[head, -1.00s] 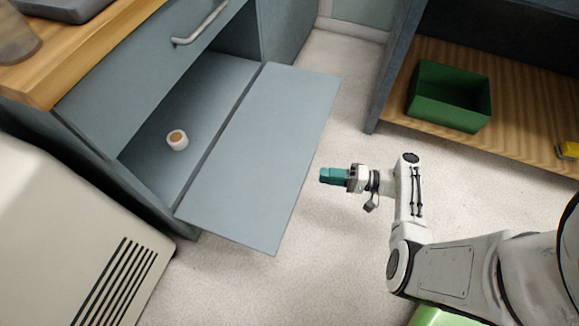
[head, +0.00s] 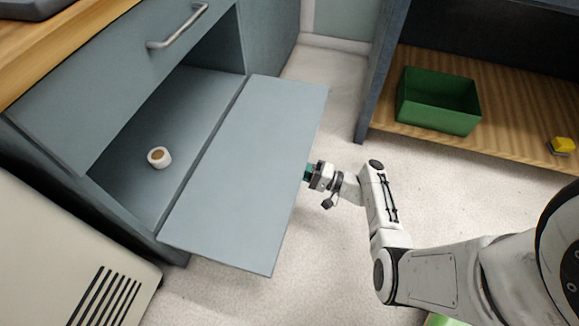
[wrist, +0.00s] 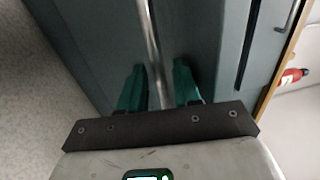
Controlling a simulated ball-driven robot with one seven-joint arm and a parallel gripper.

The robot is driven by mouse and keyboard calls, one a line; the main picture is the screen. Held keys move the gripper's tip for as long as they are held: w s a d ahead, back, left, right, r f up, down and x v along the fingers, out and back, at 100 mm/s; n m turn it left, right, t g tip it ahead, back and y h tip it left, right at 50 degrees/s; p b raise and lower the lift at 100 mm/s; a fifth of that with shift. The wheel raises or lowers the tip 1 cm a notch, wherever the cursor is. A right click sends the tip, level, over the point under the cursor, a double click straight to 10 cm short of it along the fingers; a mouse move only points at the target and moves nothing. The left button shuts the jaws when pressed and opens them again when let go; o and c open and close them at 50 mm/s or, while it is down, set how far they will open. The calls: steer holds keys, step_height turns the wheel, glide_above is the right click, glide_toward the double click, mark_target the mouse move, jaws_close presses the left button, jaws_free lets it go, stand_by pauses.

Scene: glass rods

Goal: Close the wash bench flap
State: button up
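The wash bench flap (head: 245,170) is a flat grey-blue panel. In the head view it hangs folded down and out from the bench, leaving the compartment open. My gripper (head: 308,172) is at the flap's outer edge, its fingertips partly hidden by the panel. In the wrist view my gripper (wrist: 160,88) has two teal fingers standing apart, one on each side of a metal handle bar (wrist: 154,50) on a grey-blue panel. Narrow gaps seem to show between bar and fingers, so I see no firm grip.
A small white roll with a brown centre (head: 159,157) sits inside the compartment. A drawer with a handle (head: 178,28) is above it. A green bin (head: 438,102) and a yellow object (head: 562,145) are on a wooden shelf at right. Floor is clear before the flap.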

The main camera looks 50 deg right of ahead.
steer(key=shift+x, duration=0.85)
jaws_close()
